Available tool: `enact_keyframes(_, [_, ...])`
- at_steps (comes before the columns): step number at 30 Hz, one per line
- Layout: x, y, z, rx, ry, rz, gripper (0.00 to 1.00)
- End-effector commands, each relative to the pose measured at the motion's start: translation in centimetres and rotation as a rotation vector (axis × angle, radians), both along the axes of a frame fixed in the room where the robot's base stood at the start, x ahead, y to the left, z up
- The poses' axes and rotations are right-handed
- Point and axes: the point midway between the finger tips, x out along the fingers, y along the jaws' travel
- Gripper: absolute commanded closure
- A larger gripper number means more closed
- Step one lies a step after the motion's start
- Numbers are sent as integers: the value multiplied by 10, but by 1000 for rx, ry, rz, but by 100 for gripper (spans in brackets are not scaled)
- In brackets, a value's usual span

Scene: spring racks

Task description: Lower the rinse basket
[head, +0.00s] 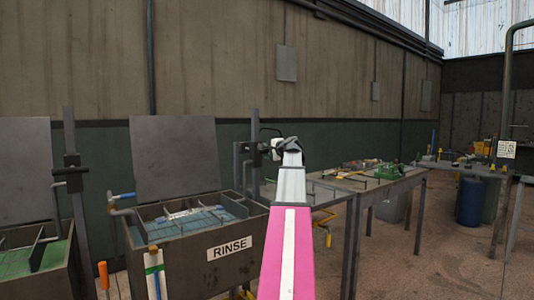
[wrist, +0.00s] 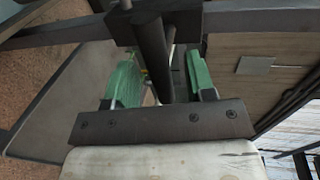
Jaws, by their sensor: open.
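The rinse tank (head: 190,258) stands left of centre in the head view, a dark box labelled RINSE with its lid raised behind it. Thin dark bars, seemingly of the rinse basket (head: 182,229), show in its top above blue liquid; the basket's depth is unclear. A dark post (head: 255,170) with a sliding bracket rises at the tank's right rear. My gripper (head: 272,150) is beside this bracket, partly hidden by my pink arm. In the wrist view, its green fingers (wrist: 162,80) are apart, with a dark bar (wrist: 152,48) between them; contact cannot be told.
Another tank (head: 45,275) with green liquid and its own post (head: 75,190) stands at the left. A workbench (head: 375,180) with small items is at the right, with a blue barrel (head: 469,202) beyond. Open floor lies at the lower right.

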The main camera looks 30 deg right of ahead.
Motion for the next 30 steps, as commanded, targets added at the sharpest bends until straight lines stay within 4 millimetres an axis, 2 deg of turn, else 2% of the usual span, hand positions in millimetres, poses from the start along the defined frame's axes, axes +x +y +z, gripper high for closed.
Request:
enact_keyframes(4, [11,0,-2,0,0,-1,50])
enact_keyframes(14, [12,1,-3,0,0,-1,50])
enact_keyframes(18, [12,1,-3,0,0,-1,96])
enact_keyframes(19, [12,1,-3,0,0,-1,100])
enact_keyframes(26, [12,1,-7,0,1,0,100])
enact_keyframes(30, [11,2,-22,2,4,1,100])
